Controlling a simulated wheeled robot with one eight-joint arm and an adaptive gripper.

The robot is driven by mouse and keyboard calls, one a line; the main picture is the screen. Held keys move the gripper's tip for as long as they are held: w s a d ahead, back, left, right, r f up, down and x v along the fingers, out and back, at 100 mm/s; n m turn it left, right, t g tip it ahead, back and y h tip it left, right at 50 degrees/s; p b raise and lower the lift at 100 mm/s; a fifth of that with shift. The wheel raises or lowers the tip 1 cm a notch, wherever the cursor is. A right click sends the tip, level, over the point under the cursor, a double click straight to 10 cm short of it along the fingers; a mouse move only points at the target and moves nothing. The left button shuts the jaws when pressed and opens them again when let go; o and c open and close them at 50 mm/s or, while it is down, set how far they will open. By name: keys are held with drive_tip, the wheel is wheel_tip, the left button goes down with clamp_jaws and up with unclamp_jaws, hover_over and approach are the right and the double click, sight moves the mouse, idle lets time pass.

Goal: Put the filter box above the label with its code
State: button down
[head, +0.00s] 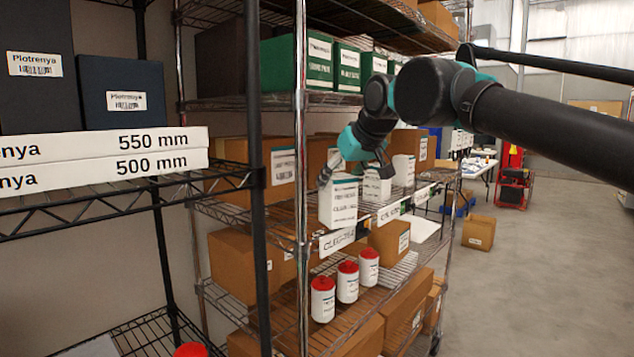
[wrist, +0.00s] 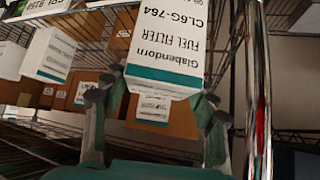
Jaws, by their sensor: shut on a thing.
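My gripper (head: 354,168) is shut on a white filter box (head: 341,203) with a teal band. In the head view the box looks upright at the shelf's front edge, just above a white label (head: 337,241) whose code seems to end in 764. I cannot tell whether its base touches the shelf. A similar white box (head: 377,187) stands to the right, above another label (head: 390,213).
Red-capped white canisters (head: 347,282) stand on the shelf below, near cardboard boxes (head: 390,238). Green boxes (head: 320,62) fill the shelf above. A metal upright post (head: 300,130) stands just left of the held box. The aisle floor (head: 530,260) at right is mostly clear.

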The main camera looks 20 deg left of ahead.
sight(346, 180)
drive_tip(key=w+a+f, duration=0.1)
drive_tip(key=w+a, duration=0.6)
drive_tip(key=shift+w+a+f, duration=0.25)
drive_tip(key=shift+w+a, duration=0.05)
drive_tip(key=shift+w, duration=0.05)
drive_tip(key=shift+f, duration=0.15)
drive_tip(key=c, duration=0.5)
unclamp_jaws()
drive_tip(key=s+d+r, duration=0.1)
drive_tip(key=s+d, duration=0.2)
drive_tip(key=s+d+r, duration=0.1)
drive_tip(key=s+d, duration=0.3)
drive_tip(key=s+d+r, duration=0.1)
drive_tip(key=s+d, duration=0.3)
drive_tip(key=shift+r, duration=0.4)
